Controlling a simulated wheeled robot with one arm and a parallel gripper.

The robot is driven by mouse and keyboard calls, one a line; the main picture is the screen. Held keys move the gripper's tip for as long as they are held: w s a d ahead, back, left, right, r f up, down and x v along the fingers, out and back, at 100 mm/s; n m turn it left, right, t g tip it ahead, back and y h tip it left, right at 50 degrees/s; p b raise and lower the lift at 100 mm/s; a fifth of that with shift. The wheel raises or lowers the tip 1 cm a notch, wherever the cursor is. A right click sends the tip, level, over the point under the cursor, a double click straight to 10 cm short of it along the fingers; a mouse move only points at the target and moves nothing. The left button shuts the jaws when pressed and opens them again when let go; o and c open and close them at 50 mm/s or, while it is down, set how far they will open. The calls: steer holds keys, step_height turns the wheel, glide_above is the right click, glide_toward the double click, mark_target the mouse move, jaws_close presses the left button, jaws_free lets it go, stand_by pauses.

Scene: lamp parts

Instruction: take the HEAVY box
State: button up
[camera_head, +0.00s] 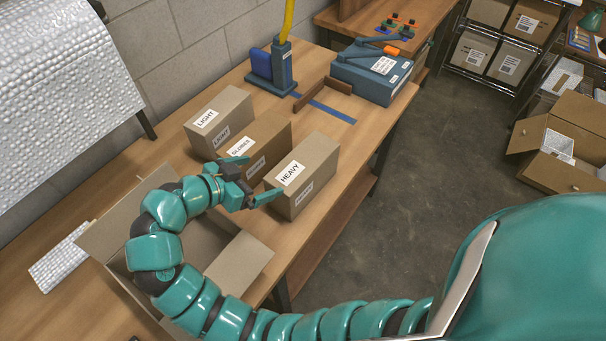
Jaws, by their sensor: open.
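The HEAVY box (316,163) is a closed brown carton with white labels on its top and front. It stands upright on the wooden table, at the right of a row of three cartons. My gripper (253,178) is open, at the near left side of the HEAVY box. One teal finger reaches toward the front of the HEAVY box, and the other lies over the GLOBES box (269,133). I cannot tell whether the fingers touch either box. Nothing shows between the fingers.
The LIGHT box (227,109) stands left of the GLOBES box. An open carton (238,262) sits under my arm. A blue device (372,75) and a blue-grey stand (281,66) are farther back. The table's right edge (350,155) runs close to the HEAVY box.

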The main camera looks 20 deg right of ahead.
steer(key=p, duration=0.3)
glide_toward(300, 163)
steer(key=x, duration=0.3)
steer(key=shift+d+f, duration=0.1)
steer(key=shift+d, duration=0.35)
steer(key=p+x, duration=0.3)
steer(key=x, duration=0.1)
steer(key=shift+w+d, duration=0.1)
steer(key=shift+w, duration=0.15)
steer(key=shift+w+d+f+p, duration=0.2)
steer(key=shift+d+f+p, duration=0.1)
steer(key=shift+f, duration=0.05)
steer(key=shift+r, duration=0.1)
steer(key=c, duration=1.8)
